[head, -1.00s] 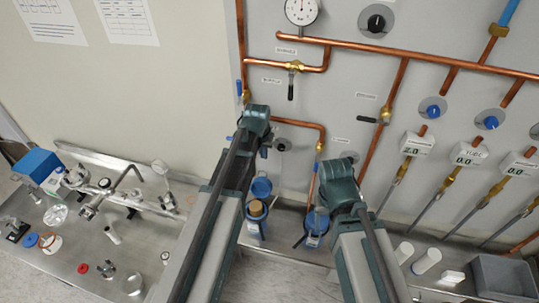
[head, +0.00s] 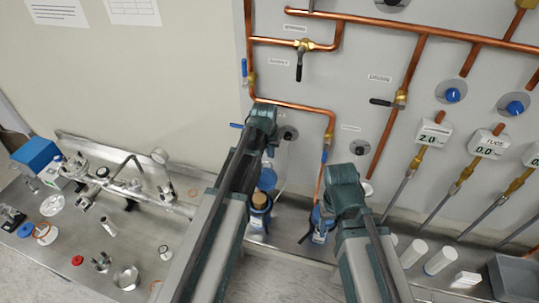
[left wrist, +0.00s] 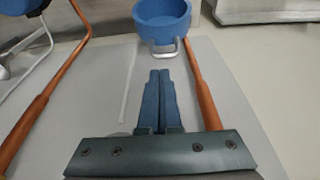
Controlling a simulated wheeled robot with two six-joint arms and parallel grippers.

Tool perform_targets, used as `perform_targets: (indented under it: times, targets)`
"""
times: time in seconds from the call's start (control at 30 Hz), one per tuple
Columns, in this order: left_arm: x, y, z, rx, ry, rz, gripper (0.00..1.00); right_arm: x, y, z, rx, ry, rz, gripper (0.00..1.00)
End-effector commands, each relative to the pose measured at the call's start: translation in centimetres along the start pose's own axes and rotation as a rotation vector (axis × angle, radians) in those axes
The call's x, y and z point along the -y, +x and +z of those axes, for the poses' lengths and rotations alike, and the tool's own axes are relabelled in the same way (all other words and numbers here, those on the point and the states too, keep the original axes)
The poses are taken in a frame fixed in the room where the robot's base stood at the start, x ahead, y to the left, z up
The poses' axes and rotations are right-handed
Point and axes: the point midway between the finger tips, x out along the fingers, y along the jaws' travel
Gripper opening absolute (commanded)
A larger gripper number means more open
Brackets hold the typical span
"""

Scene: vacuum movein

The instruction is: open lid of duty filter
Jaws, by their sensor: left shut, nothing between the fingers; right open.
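The nearer blue filter body (head: 258,218) stands at the foot of the panel, right of my left arm, with a brown insert showing at its open top. A blue cap (head: 267,178) stands tilted up behind it. A second blue filter (head: 318,224) stands to the right, partly hidden by my right arm. In the left wrist view my left gripper (left wrist: 158,76) is shut and empty. A blue round cup-like part with a metal loop (left wrist: 162,22) lies just beyond its fingertips, apart from them. In the head view, my arms hide both grippers' fingers.
Copper pipes (head: 290,104) and valves run along the grey panel behind my arms. A steel bench (head: 72,235) at left holds loose fittings and vacuum parts. White cylinders (head: 440,260) and a grey bin (head: 512,277) stand at the right.

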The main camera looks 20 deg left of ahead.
Motion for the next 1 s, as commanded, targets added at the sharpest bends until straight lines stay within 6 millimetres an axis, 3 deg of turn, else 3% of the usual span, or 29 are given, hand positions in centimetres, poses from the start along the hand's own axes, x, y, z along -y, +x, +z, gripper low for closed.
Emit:
perform_targets:
  times: [0.03,0.27,0.57,0.83,1.0]
  targets:
    - [0.0,1.3,0.1,0.000,0.000,0.000,0.00,0.1,1.3,-0.1,0.000,0.001,0.000,0.64]
    - [0.0,2.4,0.0,0.000,0.000,0.000,0.00,0.2,2.3,-0.2,-0.001,0.002,0.000,0.64]
    - [0.0,2.3,0.0,-0.001,0.000,0.000,0.00,0.2,2.2,-0.1,-0.001,0.002,0.000,0.64]
    - [0.0,0.8,2.2,-0.102,-0.001,-0.001,0.00,0.2,2.0,-0.1,-0.001,0.002,0.000,0.64]
    - [0.0,0.5,2.6,-0.101,0.000,0.000,0.00,0.2,1.9,-0.1,-0.001,0.002,0.000,0.64]
